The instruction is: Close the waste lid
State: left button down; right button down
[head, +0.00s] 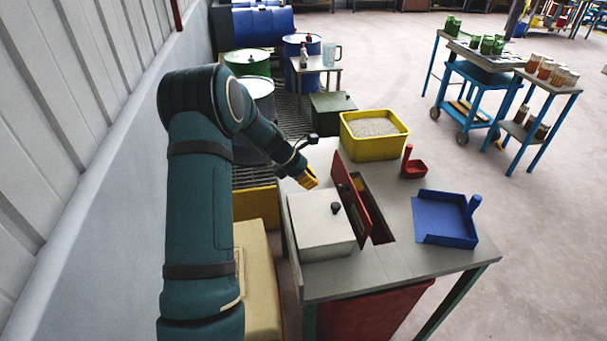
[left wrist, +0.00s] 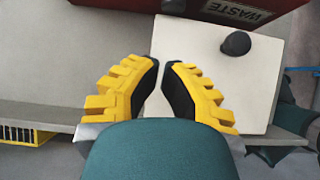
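The red waste lid (head: 346,198) stands up on edge, tilted, at the left side of a dark rectangular opening (head: 379,228) in the grey table. In the left wrist view a red panel (left wrist: 190,8) bearing the word WASTE crosses the top. My left gripper (head: 308,181) is above the table, left of the lid and behind a pale box (head: 322,226) with a black knob. In the left wrist view its yellow fingers (left wrist: 163,64) have a narrow gap at the tips, with nothing between them. The lid and gripper are apart. My right gripper is out of sight.
A yellow bin of grey granules (head: 374,128) stands at the table's back. A red scoop (head: 413,165) and a blue dustpan-like tray (head: 445,218) lie right of the opening. The pale box stands close beside the lid on its left. Bare table (head: 345,281) shows in front.

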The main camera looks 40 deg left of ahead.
aim_at(334, 190)
pick_arm(q)
jog(key=x, duration=0.3)
jog(key=shift+w+d+f, duration=0.1)
jog(key=shift+d+f, duration=0.1)
jog(key=shift+f, duration=0.1)
jog(key=shift+w+d+f+b, duration=0.2)
jog(key=shift+w+d+b, duration=0.15)
jog(key=shift+w+d, duration=0.9)
jog(key=shift+w, duration=0.3)
